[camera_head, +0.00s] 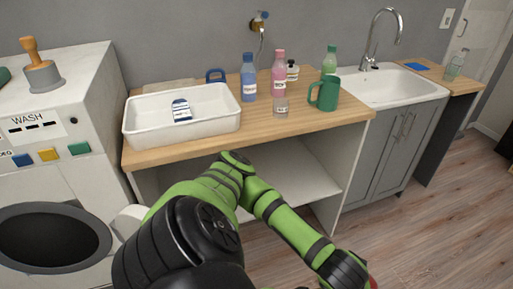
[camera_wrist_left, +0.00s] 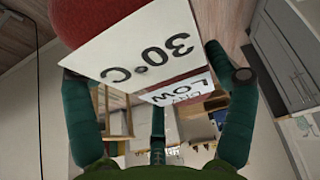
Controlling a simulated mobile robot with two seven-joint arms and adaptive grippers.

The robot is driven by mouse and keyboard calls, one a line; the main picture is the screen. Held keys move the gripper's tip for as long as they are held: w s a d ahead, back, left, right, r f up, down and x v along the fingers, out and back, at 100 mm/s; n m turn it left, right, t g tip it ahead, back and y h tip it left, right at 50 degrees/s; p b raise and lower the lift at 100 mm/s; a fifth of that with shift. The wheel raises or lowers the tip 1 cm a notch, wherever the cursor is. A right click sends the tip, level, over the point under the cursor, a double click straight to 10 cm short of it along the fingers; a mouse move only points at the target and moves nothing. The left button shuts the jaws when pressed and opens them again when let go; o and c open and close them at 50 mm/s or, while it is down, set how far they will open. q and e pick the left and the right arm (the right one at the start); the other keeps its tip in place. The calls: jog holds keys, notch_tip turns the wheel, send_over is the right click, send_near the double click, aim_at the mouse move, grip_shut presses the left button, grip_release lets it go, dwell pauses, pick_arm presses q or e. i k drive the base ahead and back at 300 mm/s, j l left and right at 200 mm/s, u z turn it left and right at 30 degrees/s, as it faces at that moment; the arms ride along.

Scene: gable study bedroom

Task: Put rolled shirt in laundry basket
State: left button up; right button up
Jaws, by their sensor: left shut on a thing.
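My left gripper (camera_wrist_left: 150,70) shows in the left wrist view with its dark green fingers on either side of a red rolled shirt (camera_wrist_left: 92,16). It is shut on the shirt. A white tag reading 30°C (camera_wrist_left: 125,50) and a smaller tag reading LOW (camera_wrist_left: 178,88) hang in front of it and hide part of the grip. In the head view my left arm reaches to the bottom right, and only a sliver of red (camera_head: 372,283) shows at the lower edge. I cannot make out a laundry basket in either view. My right gripper is not in view.
A wooden counter (camera_head: 150,155) carries a white tub (camera_head: 150,128), bottles and a green mug (camera_head: 325,95). A washing machine (camera_head: 95,85) stands left and a sink (camera_head: 385,88) right. The wooden floor (camera_head: 440,215) at right is clear.

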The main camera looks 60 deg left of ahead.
aim_at(150, 127)
jog(key=i+j+u, duration=0.15)
jog(key=i+u, duration=0.6)
jog(key=i, duration=0.25)
jog(key=i+l+u, duration=0.1)
jog(key=i+u, duration=0.4)
jog(key=u, duration=0.3)
jog(key=i+u, duration=0.1)
jog(key=u, duration=0.25)
jog(key=l+u, duration=0.1)
jog(key=u, duration=0.3)
jog(key=i+l+u, duration=0.1)
jog(key=u, duration=0.3)
